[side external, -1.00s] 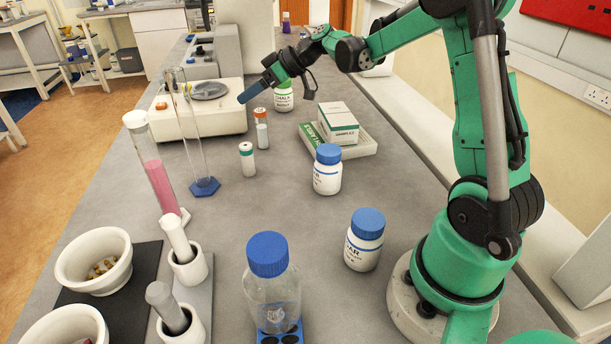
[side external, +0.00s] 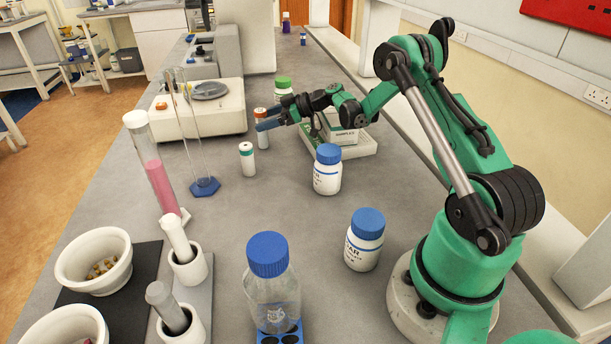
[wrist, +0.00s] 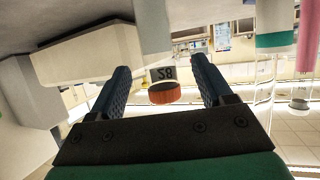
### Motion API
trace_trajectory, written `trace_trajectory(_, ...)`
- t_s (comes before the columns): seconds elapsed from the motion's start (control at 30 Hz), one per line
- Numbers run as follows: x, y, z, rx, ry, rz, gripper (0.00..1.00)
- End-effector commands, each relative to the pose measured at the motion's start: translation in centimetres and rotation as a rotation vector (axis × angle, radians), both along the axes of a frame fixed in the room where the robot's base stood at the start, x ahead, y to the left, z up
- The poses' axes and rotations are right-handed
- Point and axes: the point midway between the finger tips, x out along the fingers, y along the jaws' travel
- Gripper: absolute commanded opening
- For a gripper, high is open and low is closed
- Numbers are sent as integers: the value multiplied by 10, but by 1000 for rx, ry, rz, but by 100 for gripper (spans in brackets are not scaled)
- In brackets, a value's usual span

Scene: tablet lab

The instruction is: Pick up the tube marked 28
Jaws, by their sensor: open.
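The tube marked 28 (wrist: 162,74) has an orange cap and shows upside down between my fingers in the wrist view. In the side external view this orange-capped tube (side external: 263,140) stands upright on the bench. My gripper (side external: 262,119) is level with its upper part, with the blue fingers overlapping it in that picture. In the wrist view my gripper (wrist: 159,66) is open, with a finger on each side of the tube and gaps between. The fingers partly hide the tube in the side external view.
A tall glass cylinder (side external: 204,184) and a white balance (side external: 228,118) are to the left. A blue-capped bottle (side external: 327,178), a green-capped bottle (side external: 283,83) and a tray with boxes (side external: 362,150) stand nearby.

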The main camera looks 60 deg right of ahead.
Motion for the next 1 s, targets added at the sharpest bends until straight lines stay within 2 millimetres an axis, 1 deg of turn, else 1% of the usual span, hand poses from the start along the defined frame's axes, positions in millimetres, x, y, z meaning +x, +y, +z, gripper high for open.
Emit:
trace_trajectory(0.03, 8, 6, -4, 0, 0, 5, 73)
trace_trajectory(0.1, 18, 12, -8, 1, 0, 4, 73)
trace_trajectory(0.2, 27, 16, -13, 0, 0, 2, 73)
trace_trajectory(0.3, 31, 19, -14, 0, 0, 1, 73)
trace_trajectory(0.47, 31, 18, -14, 0, 1, 0, 73)
trace_trajectory(0.5, 31, 18, -14, 0, 1, 0, 70)
trace_trajectory(0.57, 31, 18, -14, 0, 1, 0, 53)
trace_trajectory(0.6, 31, 18, -14, 0, 1, 0, 42)
trace_trajectory(0.67, 31, 18, -14, 0, 1, 0, 25)
trace_trajectory(0.7, 31, 18, -14, 0, 1, 0, 13)
trace_trajectory(0.73, 31, 18, -14, 0, 1, 0, 5)
trace_trajectory(0.77, 31, 18, -14, 0, 1, 0, 0)
trace_trajectory(1.0, 31, 18, -14, 0, 1, 0, 0)
